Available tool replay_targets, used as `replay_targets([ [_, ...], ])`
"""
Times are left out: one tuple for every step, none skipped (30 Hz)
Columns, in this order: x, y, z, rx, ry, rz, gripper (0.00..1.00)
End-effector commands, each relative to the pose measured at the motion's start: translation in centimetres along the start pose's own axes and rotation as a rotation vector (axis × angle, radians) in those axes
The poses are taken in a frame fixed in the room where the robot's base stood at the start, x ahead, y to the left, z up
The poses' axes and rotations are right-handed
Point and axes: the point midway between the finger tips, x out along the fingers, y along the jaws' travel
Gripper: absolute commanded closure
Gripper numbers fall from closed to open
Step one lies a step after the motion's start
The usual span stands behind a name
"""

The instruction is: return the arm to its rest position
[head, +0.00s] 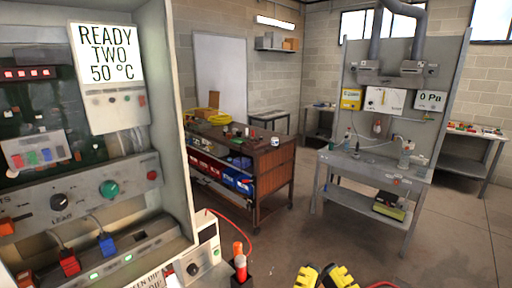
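Two yellow-and-black parts (325,276) stand side by side at the bottom edge, cut off by the frame. No held object is visible.
A control panel (110,190) with knobs, plugs and a sign reading "READY TWO 50 °C" fills the left. An orange-handled probe (239,262) stands beside it. Behind are a wooden workbench (272,165) and a grey heater test stand (380,173). Open floor (440,240) lies at right.

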Motion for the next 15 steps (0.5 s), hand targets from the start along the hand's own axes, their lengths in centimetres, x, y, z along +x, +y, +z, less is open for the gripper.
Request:
replay_targets([
  [1.7,0.0,-4.5,0.001,0.001,0.000,1.00],
  [2.2,0.0,-5.8,0.001,0.001,0.000,1.00],
  [2.8,0.0,-7.5,0.002,0.001,0.001,1.00],
  [3.3,0.0,-8.7,0.003,0.000,0.001,1.00],
  [3.8,0.0,-9.9,0.003,0.000,0.001,1.00],
  [4.4,0.0,-11.6,0.004,0.000,0.001,1.00],
  [4.9,0.0,-12.8,0.004,0.000,0.001,1.00],
  [5.3,0.0,-14.1,0.005,0.000,0.001,1.00],
  [6.0,0.0,-15.7,0.005,0.000,0.001,1.00],
  [6.4,0.0,-17.0,0.006,0.000,0.001,1.00],
  [6.9,0.0,-18.2,0.006,0.000,0.001,1.00],
  [7.4,0.0,-19.6,0.007,0.000,0.001,1.00],
  [7.8,0.0,-20.6,0.007,0.000,0.001,1.00],
  [8.1,0.0,-21.4,0.008,0.000,0.001,1.00],
  [8.5,0.0,-22.4,0.008,0.000,0.001,1.00],
])
